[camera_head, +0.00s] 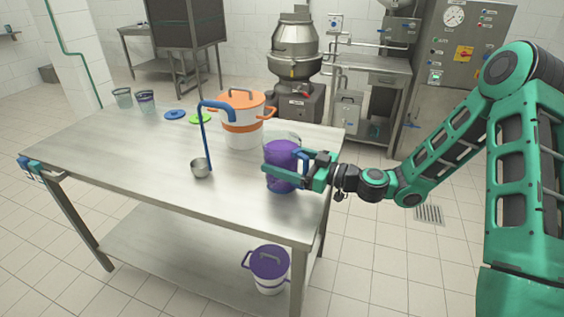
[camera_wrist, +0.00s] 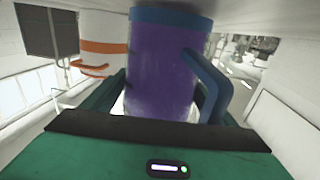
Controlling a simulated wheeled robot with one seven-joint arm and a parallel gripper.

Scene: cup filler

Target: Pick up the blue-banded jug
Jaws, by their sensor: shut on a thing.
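The blue-banded jug (camera_head: 281,152) is a clear jug filled with purple, with a blue band at its base and a blue handle. It is upright at the right end of the steel table (camera_head: 150,168). My gripper (camera_head: 290,170) reaches in from the right and is shut around the jug's body, with one green finger across its near side. In the wrist view the jug (camera_wrist: 160,65) fills the middle between the fingers, its blue handle to the right. Whether its base touches the table I cannot tell.
A white pot with an orange band and lid (camera_head: 240,122) stands just behind the jug. A ladle with a tall blue handle (camera_head: 207,140) is to the left. Blue (camera_head: 175,115) and green (camera_head: 200,118) lids and two cups (camera_head: 146,100) lie farther back. The left tabletop is clear.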

